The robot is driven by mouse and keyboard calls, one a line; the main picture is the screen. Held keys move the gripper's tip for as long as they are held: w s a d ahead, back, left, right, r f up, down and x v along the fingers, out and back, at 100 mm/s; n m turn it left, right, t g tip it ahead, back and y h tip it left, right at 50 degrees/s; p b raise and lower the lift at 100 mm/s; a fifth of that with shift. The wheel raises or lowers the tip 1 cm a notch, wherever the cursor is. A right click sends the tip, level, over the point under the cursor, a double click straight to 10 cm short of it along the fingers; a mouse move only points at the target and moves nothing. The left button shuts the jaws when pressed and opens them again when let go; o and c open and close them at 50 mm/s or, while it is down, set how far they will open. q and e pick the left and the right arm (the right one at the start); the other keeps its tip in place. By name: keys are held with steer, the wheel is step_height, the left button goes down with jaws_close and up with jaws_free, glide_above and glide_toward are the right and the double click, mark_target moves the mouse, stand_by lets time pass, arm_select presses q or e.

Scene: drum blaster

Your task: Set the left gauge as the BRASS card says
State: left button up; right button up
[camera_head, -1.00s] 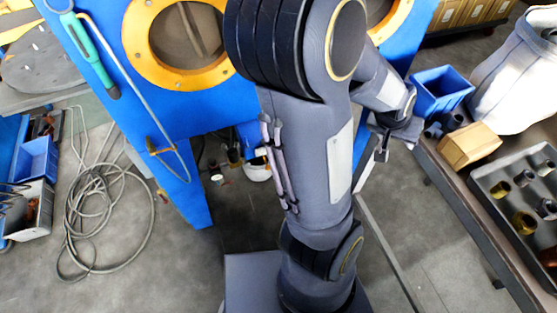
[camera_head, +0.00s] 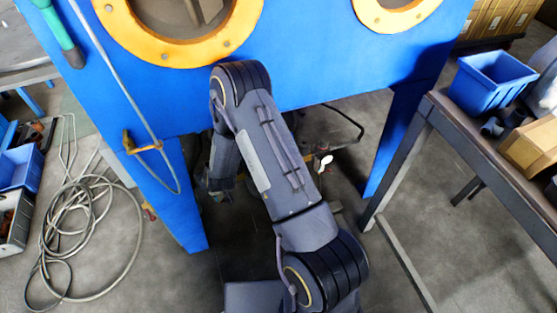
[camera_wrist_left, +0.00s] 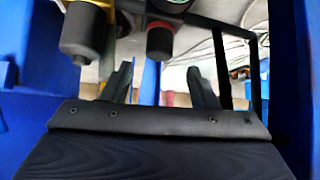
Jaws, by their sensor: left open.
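In the left wrist view my left gripper (camera_wrist_left: 160,72) is open and empty, fingers pointing up the picture. Past its left finger hangs a dark grey cylinder (camera_wrist_left: 82,36) with a brass-coloured part above. Beyond the gap between the fingers is a black knob-like part (camera_wrist_left: 160,42) with a red band. A round part with a greenish rim (camera_wrist_left: 180,5) is cut by the top edge; I cannot tell whether it is the left gauge. No BRASS card is readable. In the head view one arm of mine bends down at the blue cabinet (camera_head: 320,75); its gripper is hidden.
Cabinet legs (camera_head: 180,205) and (camera_head: 392,140) flank the arm. A cable coil (camera_head: 90,220) lies on the floor at left. A bench (camera_head: 480,165) with a blue bin (camera_head: 495,80) and a cardboard box (camera_head: 533,148) stands at right. A small white thing (camera_head: 323,162) shows under the cabinet.

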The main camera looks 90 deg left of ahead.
arm_select(q)
steer(key=b+x, duration=0.2)
steer(key=x, duration=0.4)
steer(key=shift+a+f, duration=0.15)
steer(key=c, duration=1)
